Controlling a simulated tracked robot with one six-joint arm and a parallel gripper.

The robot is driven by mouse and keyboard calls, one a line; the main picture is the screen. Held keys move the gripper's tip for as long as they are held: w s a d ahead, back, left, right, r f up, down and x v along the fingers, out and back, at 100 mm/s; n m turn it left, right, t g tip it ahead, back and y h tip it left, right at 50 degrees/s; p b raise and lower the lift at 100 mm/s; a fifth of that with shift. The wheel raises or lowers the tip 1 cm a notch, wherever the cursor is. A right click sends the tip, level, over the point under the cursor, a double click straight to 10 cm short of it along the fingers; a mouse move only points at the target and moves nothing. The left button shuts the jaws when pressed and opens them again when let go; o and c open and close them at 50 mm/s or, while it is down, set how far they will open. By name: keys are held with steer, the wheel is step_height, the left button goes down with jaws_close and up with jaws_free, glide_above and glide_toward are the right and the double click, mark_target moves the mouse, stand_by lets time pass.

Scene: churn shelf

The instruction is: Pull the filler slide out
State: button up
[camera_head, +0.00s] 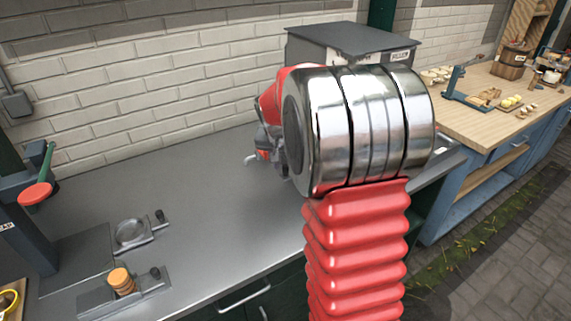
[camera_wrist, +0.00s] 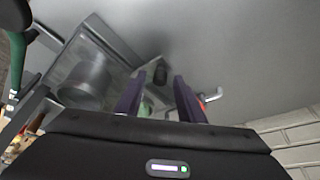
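In the camera_head view a metal slide with a round ring (camera_head: 131,232) and a dark knob at its right end lies on the grey counter. A second slide (camera_head: 97,297) nearer the front carries an orange round piece. I cannot tell from the look alone which is the filler slide. In the camera_wrist view a metal round cup (camera_wrist: 85,82) sits left of a dark knob (camera_wrist: 160,72). My gripper (camera_wrist: 159,80) has its two purple fingers apart, with the knob showing between them, apparently beyond the tips. Contact cannot be seen. My wrist hides the gripper in the camera_head view.
A dark-lidded box (camera_head: 345,40) stands behind my arm. A wooden bench (camera_head: 470,122) with small tools is at right. The counter's middle (camera_head: 195,195) is clear, with a brick wall behind.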

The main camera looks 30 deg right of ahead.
steer(key=shift+c, duration=0.3)
jaws_close()
stand_by(0.4)
